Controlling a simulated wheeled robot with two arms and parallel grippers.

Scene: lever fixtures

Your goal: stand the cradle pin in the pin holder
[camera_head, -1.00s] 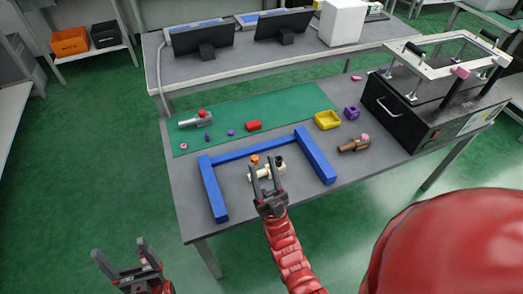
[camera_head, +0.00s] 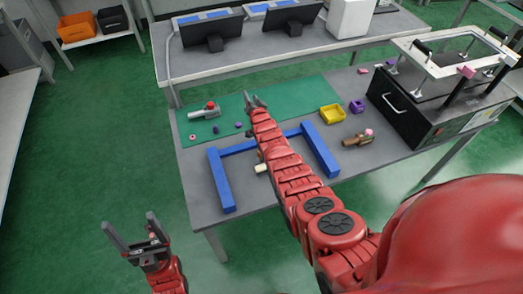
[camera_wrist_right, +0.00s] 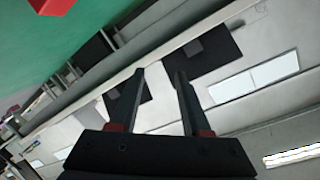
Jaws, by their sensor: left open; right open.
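I cannot tell for sure which parts are the cradle pin and the pin holder. A small dark purple piece (camera_head: 215,130), a rounder purple piece (camera_head: 238,125) and a pink ring (camera_head: 193,137) lie at the green mat's left end. A cream fixture (camera_head: 262,168) in the blue frame is mostly hidden by my right arm. My right gripper (camera_head: 255,102) is open and empty over the mat, right of the grey lever fixture; its open fingers show in the right wrist view (camera_wrist_right: 159,75). My left gripper (camera_head: 130,222) is open and empty, left of the table.
The grey fixture with a red knob (camera_head: 204,112) lies on the green mat (camera_head: 300,95). A blue frame (camera_head: 222,185), brown fixture (camera_head: 356,139), yellow bin (camera_head: 331,114), purple bin (camera_head: 357,106) and black box (camera_head: 415,115) stand on the table. A red block (camera_wrist_right: 52,5) shows in the wrist view.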

